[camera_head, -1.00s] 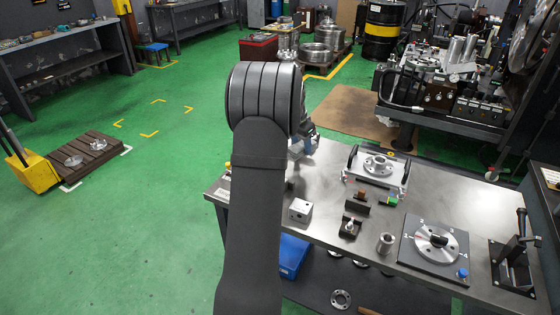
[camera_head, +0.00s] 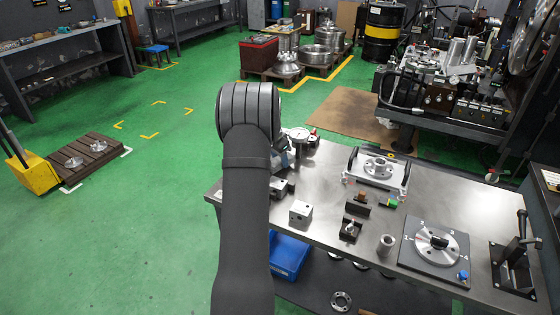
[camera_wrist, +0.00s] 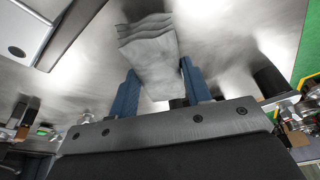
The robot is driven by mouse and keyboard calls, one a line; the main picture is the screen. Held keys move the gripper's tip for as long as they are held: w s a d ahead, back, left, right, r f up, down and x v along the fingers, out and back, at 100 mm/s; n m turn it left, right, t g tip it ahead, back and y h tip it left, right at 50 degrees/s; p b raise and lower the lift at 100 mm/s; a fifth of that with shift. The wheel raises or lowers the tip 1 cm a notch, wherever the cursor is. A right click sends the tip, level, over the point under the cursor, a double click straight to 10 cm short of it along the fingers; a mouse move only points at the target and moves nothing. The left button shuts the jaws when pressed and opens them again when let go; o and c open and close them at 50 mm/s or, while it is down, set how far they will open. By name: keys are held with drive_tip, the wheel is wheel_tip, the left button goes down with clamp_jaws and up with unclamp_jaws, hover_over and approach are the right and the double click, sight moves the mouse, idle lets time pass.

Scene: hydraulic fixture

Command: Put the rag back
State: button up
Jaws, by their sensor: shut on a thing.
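A folded grey rag (camera_wrist: 148,52) is held between the two blue fingers of my gripper (camera_wrist: 158,72) in the wrist view. Its layered free end sticks out beyond the fingertips, over a bright metal surface. In the head view my gripper (camera_head: 283,157) is mostly hidden behind my own arm, at the left end of the steel workbench (camera_head: 330,215). The rag cannot be made out in that view. Whether it touches the bench is unclear.
A pressure gauge (camera_head: 301,135) stands at the bench's back left. A metal block (camera_head: 300,212), a flange fixture (camera_head: 378,168), a cylinder (camera_head: 386,244), a numbered plate (camera_head: 420,262) and a lever clamp (camera_head: 515,255) are further right. A blue bin (camera_head: 288,258) sits below.

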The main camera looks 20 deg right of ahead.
drive_tip(key=shift+d+f, duration=0.1)
drive_tip(key=shift+f, duration=0.45)
drive_tip(key=shift+s+f, duration=0.1)
drive_tip(key=shift+f, duration=0.1)
drive_tip(key=o, duration=1)
drive_tip(key=shift+o, duration=0.2)
drive_tip(key=v, duration=1.2)
drive_tip(key=shift+r, duration=0.15)
